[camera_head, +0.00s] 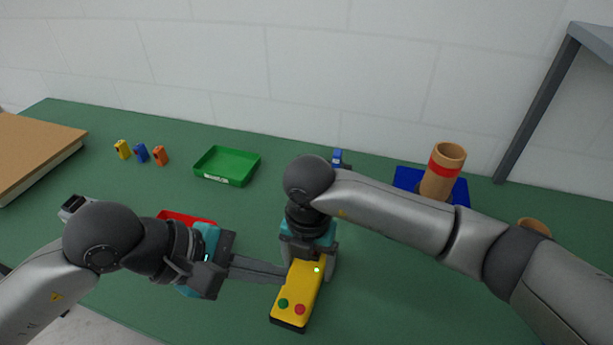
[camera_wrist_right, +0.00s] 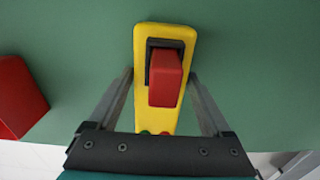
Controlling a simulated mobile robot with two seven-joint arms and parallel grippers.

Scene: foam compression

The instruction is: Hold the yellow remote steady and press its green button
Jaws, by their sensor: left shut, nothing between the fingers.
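The yellow remote (camera_head: 300,290) lies on the green table, its near end toward me. A green button (camera_head: 283,303) and a red button (camera_head: 300,309) sit on that near end. In the right wrist view the remote (camera_wrist_right: 184,34) also carries a red rocker (camera_wrist_right: 165,78) in a black recess; its round buttons are mostly hidden by my gripper. My right gripper (camera_wrist_right: 160,72) has a finger along each side of the remote, its tips seeming to touch it. My left gripper (camera_head: 285,275) is shut and empty, its tips at the remote's left edge, beyond the green button.
A red tray (camera_head: 187,218) is partly behind my left arm. A green tray (camera_head: 227,166), a blue tray (camera_head: 408,178) with a tan cylinder (camera_head: 440,175), small coloured blocks (camera_head: 141,153) and a cardboard box (camera_head: 35,150) stand farther back.

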